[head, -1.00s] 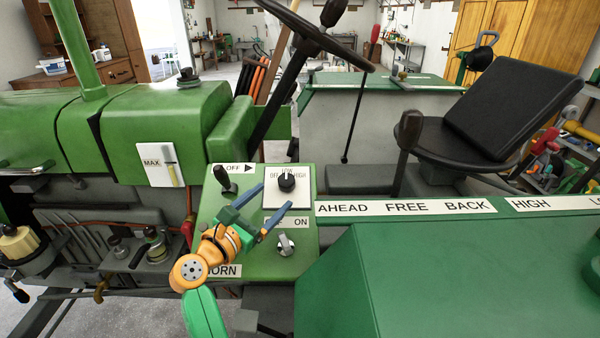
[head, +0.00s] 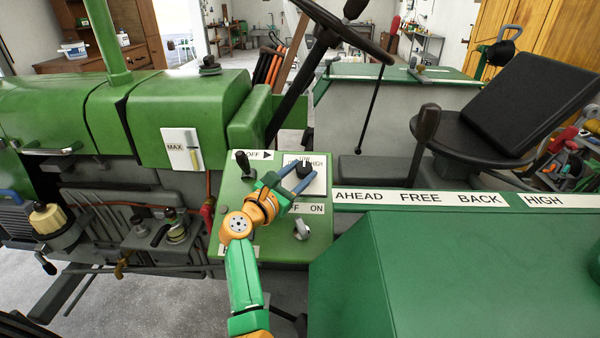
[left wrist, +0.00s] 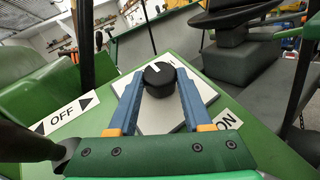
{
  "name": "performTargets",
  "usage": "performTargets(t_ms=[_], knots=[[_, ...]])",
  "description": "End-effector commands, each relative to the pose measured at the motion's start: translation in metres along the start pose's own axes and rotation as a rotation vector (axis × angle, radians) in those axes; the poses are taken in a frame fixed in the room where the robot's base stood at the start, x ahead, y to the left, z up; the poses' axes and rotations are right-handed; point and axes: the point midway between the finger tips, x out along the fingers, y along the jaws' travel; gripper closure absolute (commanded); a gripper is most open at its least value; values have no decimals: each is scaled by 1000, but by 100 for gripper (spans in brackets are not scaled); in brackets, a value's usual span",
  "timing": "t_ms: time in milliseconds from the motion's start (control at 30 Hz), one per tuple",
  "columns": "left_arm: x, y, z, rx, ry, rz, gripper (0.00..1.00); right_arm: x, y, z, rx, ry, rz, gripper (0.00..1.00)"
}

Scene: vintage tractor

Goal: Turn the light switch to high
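The light switch is a black round knob (head: 304,171) on a white plate marked OFF, LOW and HIGH, on the green panel (head: 240,188). Its white pointer line points up, about toward LOW. My left gripper (head: 298,176) is at the knob, its blue fingers apart. In the left wrist view the knob (left wrist: 159,80) sits between the two fingertips (left wrist: 159,85), with a finger on each side. I cannot tell whether either finger touches it. The gripper hides the lower left of the plate. My right gripper is not in view.
A black lever (head: 242,162) stands left of the switch plate. A grey ON/OFF knob (head: 301,229) sits below. The steering wheel (head: 345,30) and its column rise behind. A green fender (head: 440,270) fills the right front, and a black seat (head: 520,105) stands behind it.

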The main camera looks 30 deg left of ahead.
Motion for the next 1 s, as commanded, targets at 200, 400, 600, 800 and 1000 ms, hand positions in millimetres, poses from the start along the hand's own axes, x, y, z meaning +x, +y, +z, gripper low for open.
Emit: performTargets(t_ms=[200,400,600,800,1000], knots=[[0,1,1,10,1,-19,100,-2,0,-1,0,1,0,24],[1,6,2,103,3,-218,100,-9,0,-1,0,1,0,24],[1,6,1,160,0,-357,100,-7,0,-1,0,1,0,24],[1,6,1,165,0,-368,100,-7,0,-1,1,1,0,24],[1,6,1,164,-1,-367,23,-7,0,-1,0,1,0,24]])
